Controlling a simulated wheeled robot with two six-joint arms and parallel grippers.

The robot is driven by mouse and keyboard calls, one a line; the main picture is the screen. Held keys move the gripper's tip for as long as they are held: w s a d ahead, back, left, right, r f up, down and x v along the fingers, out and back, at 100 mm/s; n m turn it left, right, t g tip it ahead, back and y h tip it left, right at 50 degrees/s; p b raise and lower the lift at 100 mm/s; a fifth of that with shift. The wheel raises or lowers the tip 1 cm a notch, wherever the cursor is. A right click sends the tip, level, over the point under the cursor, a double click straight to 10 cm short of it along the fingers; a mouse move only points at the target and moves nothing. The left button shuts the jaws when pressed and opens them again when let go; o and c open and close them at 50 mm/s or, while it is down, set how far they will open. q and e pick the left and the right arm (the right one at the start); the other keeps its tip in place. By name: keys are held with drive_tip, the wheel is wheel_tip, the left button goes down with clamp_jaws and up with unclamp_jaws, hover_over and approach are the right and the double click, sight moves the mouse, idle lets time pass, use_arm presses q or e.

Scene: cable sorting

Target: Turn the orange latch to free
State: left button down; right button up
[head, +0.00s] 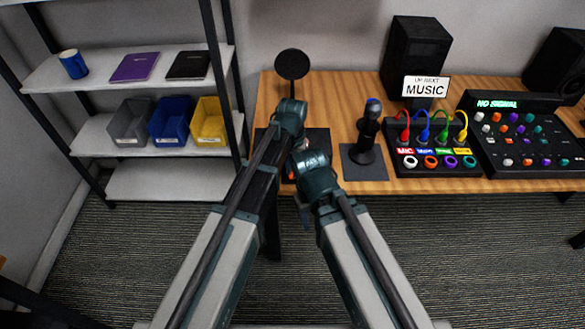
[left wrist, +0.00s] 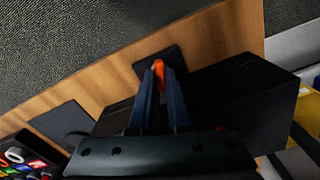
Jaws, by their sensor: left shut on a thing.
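The orange latch (left wrist: 158,68) stands between the fingertips of my left gripper (left wrist: 160,80) in the left wrist view. The gripper is shut on it. The latch rises by a small dark plate (left wrist: 172,53) near the table's front edge. In the head view only a bit of orange (head: 291,174) shows beside my arms, and the left fingers are mostly hidden.
A black box (left wrist: 245,100) lies close beside the left gripper. To the right in the head view stand a dark joystick-like stand (head: 366,140), a panel with coloured cables (head: 435,158) and a mixer (head: 520,140). A shelf (head: 160,185) with bins is at the left.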

use_arm(q)
drive_tip(key=m, duration=1.4)
idle(0.5)
drive_tip(key=c, duration=0.9)
unclamp_jaws()
